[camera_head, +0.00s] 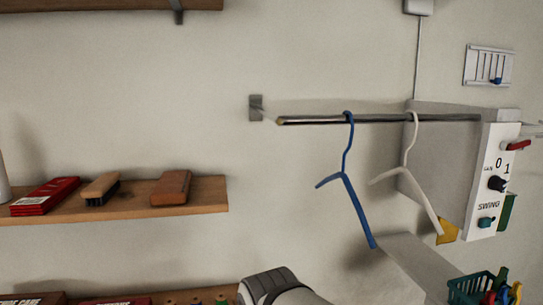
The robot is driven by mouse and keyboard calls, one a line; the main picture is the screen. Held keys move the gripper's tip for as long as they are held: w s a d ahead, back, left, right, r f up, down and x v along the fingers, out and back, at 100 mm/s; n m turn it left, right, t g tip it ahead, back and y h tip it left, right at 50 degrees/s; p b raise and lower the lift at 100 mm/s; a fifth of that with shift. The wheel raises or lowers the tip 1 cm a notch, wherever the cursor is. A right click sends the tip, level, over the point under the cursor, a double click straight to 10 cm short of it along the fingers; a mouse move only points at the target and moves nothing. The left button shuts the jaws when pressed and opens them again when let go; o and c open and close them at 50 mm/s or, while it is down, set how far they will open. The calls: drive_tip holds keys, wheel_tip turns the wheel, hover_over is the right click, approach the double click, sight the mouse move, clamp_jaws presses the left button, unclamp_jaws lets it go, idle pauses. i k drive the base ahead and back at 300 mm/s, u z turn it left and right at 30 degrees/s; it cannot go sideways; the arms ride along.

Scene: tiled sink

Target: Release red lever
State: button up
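A small red lever (518,145) sticks out at the right edge of the picture, near the upper part of a white control panel (484,207). It lies roughly level, and the parts behind it are too small to make out. My gripper is not in view. A light grey and dark part of my arm (275,287) shows at the bottom edge, well to the left of the lever and lower in the picture.
A metal rod (385,119) holds a blue hanger (346,185) and a white hanger (408,170) left of the panel. The panel has a black knob (497,184) and a teal knob (486,222). A green basket (470,287) sits lower right. A wooden shelf (135,203) is left.

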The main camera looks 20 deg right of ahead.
sight(507, 147)
drive_tip(key=z, duration=2.2)
drive_tip(key=k, duration=0.65)
drive_tip(key=z, duration=0.3)
drive_tip(key=i, duration=1.1)
drive_tip(key=u, duration=0.25)
